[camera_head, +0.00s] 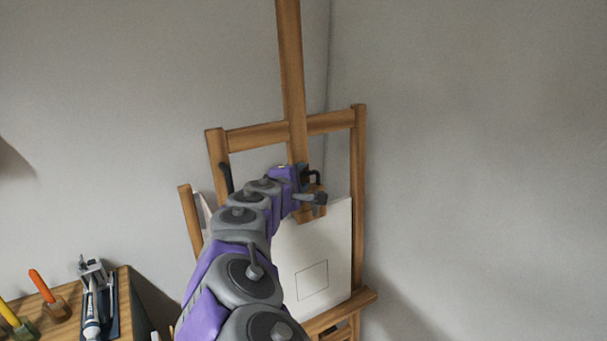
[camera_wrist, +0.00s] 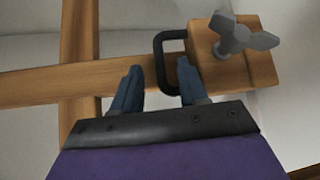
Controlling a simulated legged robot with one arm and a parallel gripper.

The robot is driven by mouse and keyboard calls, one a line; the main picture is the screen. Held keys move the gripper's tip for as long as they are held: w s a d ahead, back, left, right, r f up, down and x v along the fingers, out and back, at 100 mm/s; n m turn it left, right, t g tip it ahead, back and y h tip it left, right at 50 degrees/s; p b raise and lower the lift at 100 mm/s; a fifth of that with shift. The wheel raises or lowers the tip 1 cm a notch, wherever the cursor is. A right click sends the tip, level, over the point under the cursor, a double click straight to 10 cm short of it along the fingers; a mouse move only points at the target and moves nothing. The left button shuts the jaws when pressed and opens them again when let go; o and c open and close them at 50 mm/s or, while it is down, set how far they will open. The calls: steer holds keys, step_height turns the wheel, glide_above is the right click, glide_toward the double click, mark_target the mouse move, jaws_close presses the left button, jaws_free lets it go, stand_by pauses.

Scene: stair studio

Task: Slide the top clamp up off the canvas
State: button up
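The canvas (camera_head: 335,235) is a white panel with a thin square outline, standing on the wooden easel (camera_head: 361,180). The top clamp (camera_head: 307,214) is a wooden block at the canvas's top edge on the central mast (camera_head: 291,70). In the wrist view the clamp (camera_wrist: 262,66) has a grey wing knob (camera_wrist: 240,36) and a black loop handle (camera_wrist: 158,46). My gripper (camera_wrist: 158,68) has its blue fingers apart, one on each side of the handle's outer bar; I cannot tell whether they touch it. In the head view my arm hides part of the canvas, and my gripper (camera_head: 303,178) is beside the clamp.
The easel's top crossbar (camera_head: 258,136) crosses the mast above the clamp; the mast runs bare above it. Grey walls stand close behind.

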mark_target(313, 174)
steer(key=w+d, duration=0.1)
steer(key=d, duration=0.1)
steer(key=shift+w+d+f, duration=0.2)
steer(key=shift+w+d, duration=0.15)
steer(key=shift+d, duration=0.05)
steer(key=shift+c, duration=0.2)
steer(key=shift+s+r, duration=0.1)
steer(key=shift+c, duration=0.7)
steer(key=shift+s+a, duration=0.1)
steer(key=shift+a, duration=0.75)
steer(key=c, duration=0.4)
jaws_close()
steer(key=shift+d, duration=0.35)
